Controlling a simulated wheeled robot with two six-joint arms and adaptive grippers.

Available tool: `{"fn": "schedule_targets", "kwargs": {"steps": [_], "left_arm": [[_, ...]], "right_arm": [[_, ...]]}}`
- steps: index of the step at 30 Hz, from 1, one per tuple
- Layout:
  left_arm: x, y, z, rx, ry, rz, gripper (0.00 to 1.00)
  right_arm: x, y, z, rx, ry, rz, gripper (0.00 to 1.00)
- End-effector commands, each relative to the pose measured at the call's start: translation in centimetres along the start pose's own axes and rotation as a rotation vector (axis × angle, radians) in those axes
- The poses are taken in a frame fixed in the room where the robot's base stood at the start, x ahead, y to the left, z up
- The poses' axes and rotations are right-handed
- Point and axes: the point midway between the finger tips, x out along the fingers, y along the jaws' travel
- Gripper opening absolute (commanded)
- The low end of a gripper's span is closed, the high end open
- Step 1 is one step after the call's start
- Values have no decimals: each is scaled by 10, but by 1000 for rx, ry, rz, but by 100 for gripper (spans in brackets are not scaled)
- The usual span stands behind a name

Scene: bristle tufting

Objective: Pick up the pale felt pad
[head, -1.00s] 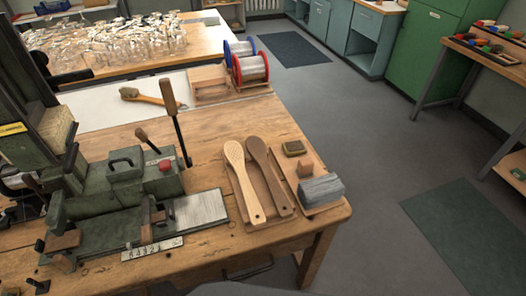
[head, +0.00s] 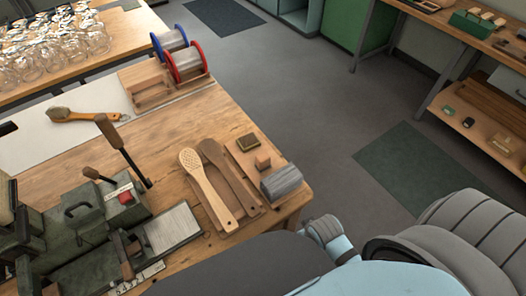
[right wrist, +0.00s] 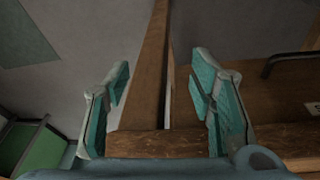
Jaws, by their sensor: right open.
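A pale grey block (head: 282,182), which may be the felt pad, lies at the right end of a small wooden board near the bench's right corner. A small brown block (head: 262,161) and a dark-topped block (head: 247,142) sit behind it on the same board. My right gripper (right wrist: 160,85) is open and empty in the right wrist view, with wooden bench parts behind its fingers. No pad shows in that view. My right arm (head: 328,232) shows beside the bench corner in the head view. My left gripper is out of view.
Two wooden brush bodies (head: 207,188) lie left of the blocks. A green machine (head: 95,220) with upright levers stands further left. Wire spools (head: 187,62) and a brush (head: 85,116) are at the back. Open floor (head: 320,110) lies to the right.

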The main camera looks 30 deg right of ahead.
Motion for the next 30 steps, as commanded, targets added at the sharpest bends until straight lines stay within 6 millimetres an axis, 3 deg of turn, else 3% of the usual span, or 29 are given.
{"fn": "schedule_targets", "kwargs": {"steps": [1,5,7,15,19,25,27,30], "left_arm": [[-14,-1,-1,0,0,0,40],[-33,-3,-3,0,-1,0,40],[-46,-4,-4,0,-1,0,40],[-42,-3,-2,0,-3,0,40],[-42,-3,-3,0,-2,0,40],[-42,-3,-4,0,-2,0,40],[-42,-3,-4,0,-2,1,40],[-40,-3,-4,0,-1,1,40]], "right_arm": [[-31,1,-12,5,14,0,50],[-100,1,-36,39,37,-1,50],[-139,1,-62,133,44,-4,50],[-119,-5,-144,593,-54,6,50],[-121,-11,-191,817,-104,17,50],[-158,-24,-276,1229,-203,68,50],[-175,-28,-297,1338,-229,90,50],[-180,-31,-307,1416,-249,112,50]]}}
